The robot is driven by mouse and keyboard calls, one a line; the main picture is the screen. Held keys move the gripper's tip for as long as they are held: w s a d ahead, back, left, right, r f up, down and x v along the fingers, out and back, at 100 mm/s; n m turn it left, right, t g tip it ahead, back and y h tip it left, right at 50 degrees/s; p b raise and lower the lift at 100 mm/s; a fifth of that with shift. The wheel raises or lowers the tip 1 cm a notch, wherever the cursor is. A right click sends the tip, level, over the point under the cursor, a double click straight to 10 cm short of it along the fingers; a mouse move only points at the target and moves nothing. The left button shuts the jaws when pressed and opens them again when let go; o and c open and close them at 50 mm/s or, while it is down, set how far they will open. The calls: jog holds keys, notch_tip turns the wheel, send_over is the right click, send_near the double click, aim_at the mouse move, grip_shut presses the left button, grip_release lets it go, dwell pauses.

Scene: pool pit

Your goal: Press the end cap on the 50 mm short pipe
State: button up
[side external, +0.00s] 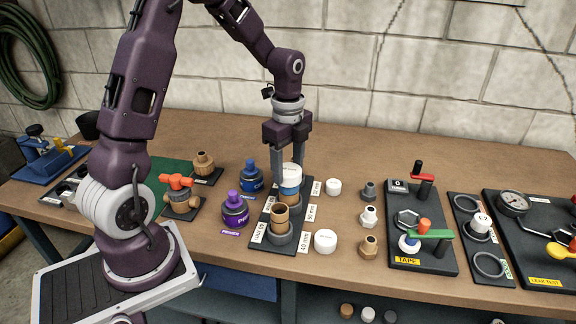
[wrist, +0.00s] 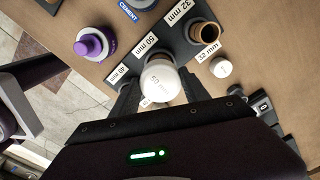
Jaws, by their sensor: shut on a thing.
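A white end cap (side external: 292,171) is between the two fingers of my gripper (side external: 290,179), which is shut on it. It shows as a round white top in the wrist view (wrist: 160,80), beside the 50 mm label (wrist: 145,45). The cap is upright, directly above the 50 mm short pipe (side external: 288,199). A blue band (side external: 290,189) shows between the white top and the brown pipe. Cap and pipe look in line and touching, but I cannot tell how deep the cap sits. The pipe stands in the black rack (side external: 258,240); the wrist view hides it under the cap.
An open brown pipe (side external: 281,216) stands nearer in the rack; another stands at the 32 mm label (wrist: 205,32). Loose white caps (side external: 325,240) (side external: 333,186) lie right of the rack. Purple (side external: 235,212) and blue (side external: 250,178) bottles stand left. Brown tabletop behind is clear.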

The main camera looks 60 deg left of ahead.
jog(key=o, duration=1.9)
jog(key=shift+r, duration=3.5)
grip_shut()
jog(key=shift+f, duration=0.1)
jog(key=shift+f, duration=3.65)
